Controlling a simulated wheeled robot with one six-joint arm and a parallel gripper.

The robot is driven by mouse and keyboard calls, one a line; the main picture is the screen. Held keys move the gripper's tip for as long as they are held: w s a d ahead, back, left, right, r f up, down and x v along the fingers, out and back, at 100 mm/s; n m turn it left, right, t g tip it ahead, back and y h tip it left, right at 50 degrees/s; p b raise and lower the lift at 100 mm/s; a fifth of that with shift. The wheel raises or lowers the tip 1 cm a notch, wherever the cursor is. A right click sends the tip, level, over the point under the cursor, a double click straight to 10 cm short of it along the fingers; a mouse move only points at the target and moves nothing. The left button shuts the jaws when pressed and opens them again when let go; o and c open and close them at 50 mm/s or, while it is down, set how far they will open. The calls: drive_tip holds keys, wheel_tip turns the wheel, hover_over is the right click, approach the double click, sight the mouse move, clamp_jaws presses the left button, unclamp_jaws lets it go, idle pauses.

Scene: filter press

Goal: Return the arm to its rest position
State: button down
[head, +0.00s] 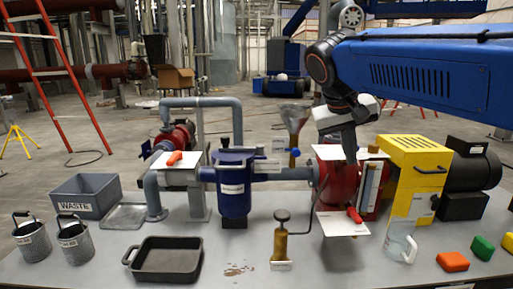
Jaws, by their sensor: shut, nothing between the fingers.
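My arm, with its black wrist and white gripper body, reaches in from the upper right. My gripper (350,158) points down over the red filter press (333,186), in front of its white top plate. The fingers are shut and hold nothing. Whether the fingertips touch the plate or press, I cannot tell.
A blue strainer (234,185) stands in the middle of the table, with a brass hand pump (281,240) before it. A yellow box (412,165) and a clear jug (401,240) stand right of the press. A black tray (166,260) lies front left. Pipes rise behind.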

drive_tip(key=s+d+f+y, duration=0.2)
drive_tip(key=s+f, duration=0.8)
drive_tip(key=f, duration=0.2)
drive_tip(key=s+d+f+n+t+y, duration=0.1)
drive_tip(key=s+d+f+y, duration=0.1)
drive_tip(key=s+f, duration=0.9)
wheel_tip(320, 180, down, 2)
drive_tip(key=shift+s, duration=0.1)
